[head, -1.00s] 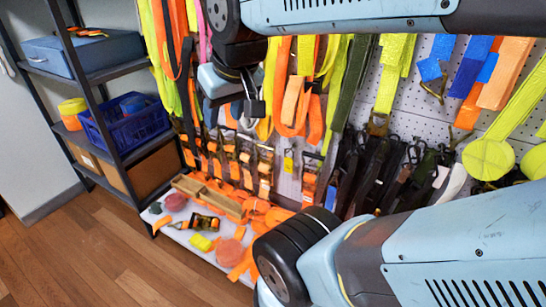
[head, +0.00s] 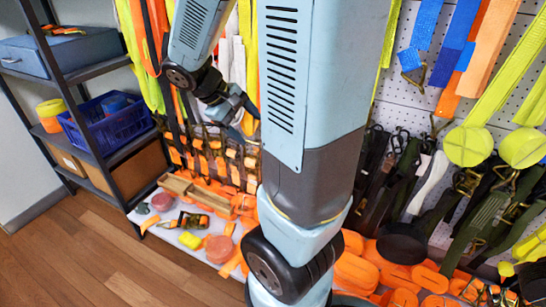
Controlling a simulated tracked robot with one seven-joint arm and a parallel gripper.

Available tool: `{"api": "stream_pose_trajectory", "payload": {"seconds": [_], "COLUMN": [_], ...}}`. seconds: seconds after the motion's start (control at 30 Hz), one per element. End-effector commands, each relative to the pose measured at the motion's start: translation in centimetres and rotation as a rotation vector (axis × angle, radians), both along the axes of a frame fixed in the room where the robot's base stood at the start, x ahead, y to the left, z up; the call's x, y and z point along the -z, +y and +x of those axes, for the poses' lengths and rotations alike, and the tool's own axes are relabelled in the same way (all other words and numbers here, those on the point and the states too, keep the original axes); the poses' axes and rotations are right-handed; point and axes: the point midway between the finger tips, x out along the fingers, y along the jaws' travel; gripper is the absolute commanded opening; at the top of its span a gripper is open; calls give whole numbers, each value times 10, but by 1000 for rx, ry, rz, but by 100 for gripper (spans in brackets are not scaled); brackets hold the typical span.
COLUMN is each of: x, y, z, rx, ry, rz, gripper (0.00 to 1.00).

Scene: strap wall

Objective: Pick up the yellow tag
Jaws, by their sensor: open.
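The small yellow tag that hung low on the strap wall in the earlier head view is not visible now; my arm covers that part of the wall. A small flat yellow piece (head: 190,240) lies on the white low shelf; I cannot tell whether it is a tag. My gripper (head: 243,110) is in front of the hanging yellow and white straps, above the row of orange ratchet straps. It is open, and I see nothing held in it. Its fingertips are small and partly lost against the straps.
The white low shelf (head: 205,252) holds a wooden tray (head: 192,193), a ratchet buckle (head: 194,220) and orange webbing. A dark shelf rack at left holds a blue crate (head: 112,122) and a blue case (head: 65,55). Dark straps (head: 385,180) hang at right. Wooden floor is clear at lower left.

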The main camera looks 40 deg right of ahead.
Motion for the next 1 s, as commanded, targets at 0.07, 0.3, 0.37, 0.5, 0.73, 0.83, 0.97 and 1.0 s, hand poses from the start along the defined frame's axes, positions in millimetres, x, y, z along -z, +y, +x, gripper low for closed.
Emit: {"api": "stream_pose_trajectory", "payload": {"seconds": [0.07,0.3,0.37,0.5,0.73,0.83,0.97,1.0], "x": [13,46,54,74,111,129,153,162], "y": [-12,-47,-55,-73,-99,-109,-120,-123], "z": [7,28,33,47,69,79,92,96], "rx": [-19,-97,-121,-184,-309,-371,-463,-493], "ry": [70,258,302,402,559,621,698,720], "rz": [-55,-228,-270,-369,-523,-588,-668,-690], "gripper": [75,75,75,75,75,75,75,75]}}
